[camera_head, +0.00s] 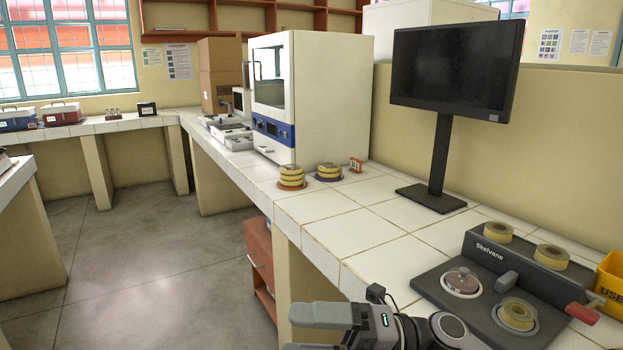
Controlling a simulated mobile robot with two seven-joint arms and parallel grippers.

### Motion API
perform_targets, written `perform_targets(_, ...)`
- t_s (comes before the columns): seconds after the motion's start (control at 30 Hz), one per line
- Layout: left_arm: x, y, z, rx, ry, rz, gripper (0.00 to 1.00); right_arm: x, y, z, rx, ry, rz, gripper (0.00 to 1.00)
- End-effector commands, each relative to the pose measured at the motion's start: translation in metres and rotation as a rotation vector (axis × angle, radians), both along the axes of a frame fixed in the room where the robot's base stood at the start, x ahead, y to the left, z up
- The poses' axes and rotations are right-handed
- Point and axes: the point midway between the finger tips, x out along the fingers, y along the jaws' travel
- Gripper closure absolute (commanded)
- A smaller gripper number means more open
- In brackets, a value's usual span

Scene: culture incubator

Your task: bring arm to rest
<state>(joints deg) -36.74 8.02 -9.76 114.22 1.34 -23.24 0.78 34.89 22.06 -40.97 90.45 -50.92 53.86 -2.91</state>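My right gripper (305,334) is at the bottom edge of the head view, its arm coming in from the right and its fingers pointing left. A grey upper finger and a sliver of a lower finger show with a gap between them, and I see nothing held there. The lower part is cut off by the frame. It is in front of the bench's front edge, left of the dark Skelvane device (440,284). My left gripper is not in view.
A white incubator (337,95) stands on the tiled bench (365,225). Two yellow-banded dish stacks (291,177) (328,171) stand before it. A monitor (455,70) stands behind the device. A yellow bin (612,285) is at right. The bench's middle and the floor (150,260) are clear.

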Motion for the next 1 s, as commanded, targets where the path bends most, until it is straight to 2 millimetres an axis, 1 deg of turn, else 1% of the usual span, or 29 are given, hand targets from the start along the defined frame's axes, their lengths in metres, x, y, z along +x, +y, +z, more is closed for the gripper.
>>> perform_targets(0.03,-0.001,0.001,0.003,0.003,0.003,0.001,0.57,0.000,-0.001,0.003,0.069,0.079,-0.048,0.03)
perform_targets(0.13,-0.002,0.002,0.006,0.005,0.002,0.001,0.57,0.006,-0.009,0.003,0.191,0.229,-0.152,0.03)
perform_targets(0.27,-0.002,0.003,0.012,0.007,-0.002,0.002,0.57,0.017,-0.027,-0.007,0.335,0.443,-0.300,0.03)
perform_targets(0.37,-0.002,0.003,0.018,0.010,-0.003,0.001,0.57,0.024,-0.048,-0.024,0.438,0.632,-0.434,0.03)
perform_targets(0.47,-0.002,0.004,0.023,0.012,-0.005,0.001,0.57,0.026,-0.074,-0.051,0.527,0.830,-0.572,0.03)
perform_targets(0.57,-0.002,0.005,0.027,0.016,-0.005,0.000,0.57,0.020,-0.101,-0.085,0.599,1.033,-0.715,0.03)
perform_targets(0.6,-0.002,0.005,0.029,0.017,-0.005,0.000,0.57,0.015,-0.112,-0.101,0.622,1.115,-0.774,0.03)
perform_targets(0.67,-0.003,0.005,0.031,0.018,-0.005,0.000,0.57,0.005,-0.128,-0.124,0.655,1.240,-0.859,0.03)
perform_targets(0.7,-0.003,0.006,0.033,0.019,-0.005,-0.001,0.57,-0.005,-0.139,-0.141,0.672,1.323,-0.920,0.03)
perform_targets(0.77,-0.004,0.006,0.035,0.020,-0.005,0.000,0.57,-0.022,-0.154,-0.166,0.696,1.449,-1.006,0.03)
perform_targets(0.8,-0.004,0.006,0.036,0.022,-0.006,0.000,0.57,-0.035,-0.164,-0.182,0.708,1.529,-1.063,0.03)
perform_targets(0.87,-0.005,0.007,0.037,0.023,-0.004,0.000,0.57,-0.057,-0.176,-0.204,0.719,1.642,-1.140,0.03)
perform_targets(0.9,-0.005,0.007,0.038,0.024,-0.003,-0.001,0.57,-0.071,-0.183,-0.217,0.725,1.711,-1.187,0.03)
perform_targets(1.0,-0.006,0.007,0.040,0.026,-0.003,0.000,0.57,-0.103,-0.197,-0.241,0.731,1.851,-1.283,0.03)
